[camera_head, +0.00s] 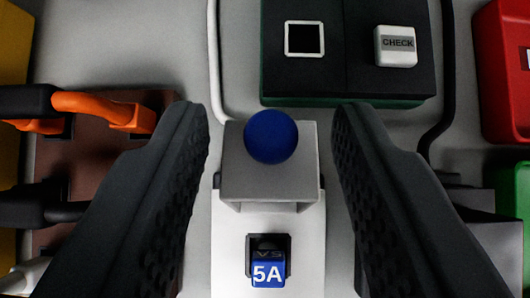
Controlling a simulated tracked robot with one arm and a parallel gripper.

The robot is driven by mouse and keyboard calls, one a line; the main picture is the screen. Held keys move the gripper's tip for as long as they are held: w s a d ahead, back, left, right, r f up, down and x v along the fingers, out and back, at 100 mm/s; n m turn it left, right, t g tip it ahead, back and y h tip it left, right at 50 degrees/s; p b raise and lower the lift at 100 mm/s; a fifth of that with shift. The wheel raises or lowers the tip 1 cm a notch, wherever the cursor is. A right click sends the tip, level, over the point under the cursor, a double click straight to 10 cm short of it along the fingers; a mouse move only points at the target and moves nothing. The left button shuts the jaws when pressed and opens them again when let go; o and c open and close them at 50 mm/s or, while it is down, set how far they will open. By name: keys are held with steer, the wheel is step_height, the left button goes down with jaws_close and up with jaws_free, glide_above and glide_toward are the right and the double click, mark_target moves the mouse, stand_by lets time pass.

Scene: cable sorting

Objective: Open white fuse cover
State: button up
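The fuse cover (240,177) is a light grey-white box with a blue ball knob (271,136) on top. It sits at the upper end of a white base plate (227,240) in the middle of the view. Below it on the same plate, a blue fuse (268,272) marked 5A sits in a dark socket. My gripper (270,125) is open, one dark ridged finger on each side of the cover and knob. Gaps show between both fingers and the cover. Nothing is held.
A black and green box (345,60) with a white CHECK button (396,46) stands beyond the cover. A brown block (70,150) with orange and black cable plugs is at left. A red box (503,70) and green box (520,190) are at right.

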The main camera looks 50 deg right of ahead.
steer(key=b+v, duration=0.1)
steer(key=v, duration=1.2)
steer(key=shift+a+r, duration=0.15)
steer(key=shift+r, duration=0.15)
steer(key=shift+s, duration=0.1)
